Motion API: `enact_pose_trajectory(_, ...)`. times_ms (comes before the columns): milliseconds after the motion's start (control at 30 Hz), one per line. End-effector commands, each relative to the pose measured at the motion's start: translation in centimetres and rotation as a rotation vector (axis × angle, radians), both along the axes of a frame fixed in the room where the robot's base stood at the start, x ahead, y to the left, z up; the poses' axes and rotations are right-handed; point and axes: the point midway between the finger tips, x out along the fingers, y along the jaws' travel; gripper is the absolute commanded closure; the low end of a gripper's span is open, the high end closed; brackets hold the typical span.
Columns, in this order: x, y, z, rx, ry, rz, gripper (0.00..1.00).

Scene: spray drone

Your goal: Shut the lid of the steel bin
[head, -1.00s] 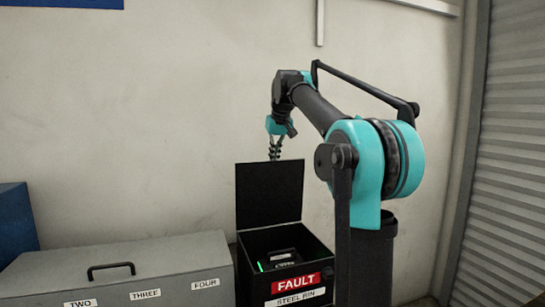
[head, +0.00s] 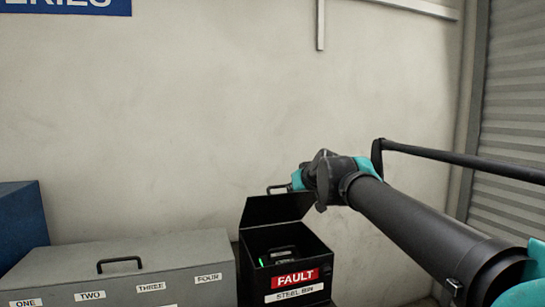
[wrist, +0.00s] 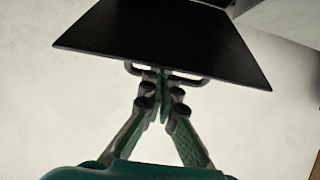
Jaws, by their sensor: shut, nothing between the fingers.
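The steel bin (head: 262,284) is a black box at the lower middle of the head view, with a red FAULT label and a STEEL BIN label. Its black lid (head: 272,208) is partway down, tilted forward over the opening. A dark item with a green light (head: 284,254) is inside. My gripper (wrist: 161,95) is shut and empty in the wrist view, its tips at the lid (wrist: 165,35) beside the handle bar; I cannot tell if they touch.
A grey case (head: 180,262) with a black handle and number labels stands left of the bin. A blue box (head: 22,220) is at the far left. A plain wall is behind, and a ribbed shutter (head: 510,120) is at the right.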

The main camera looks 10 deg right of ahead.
Motion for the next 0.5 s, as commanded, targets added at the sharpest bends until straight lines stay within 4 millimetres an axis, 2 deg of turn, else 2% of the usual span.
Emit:
enact_pose_trajectory(300,-4.9,-1.0,-5.8,0.003,-0.014,-0.001,1.00)
enact_pose_trajectory(500,-7.0,-1.4,-9.9,0.003,-0.013,0.000,1.00)
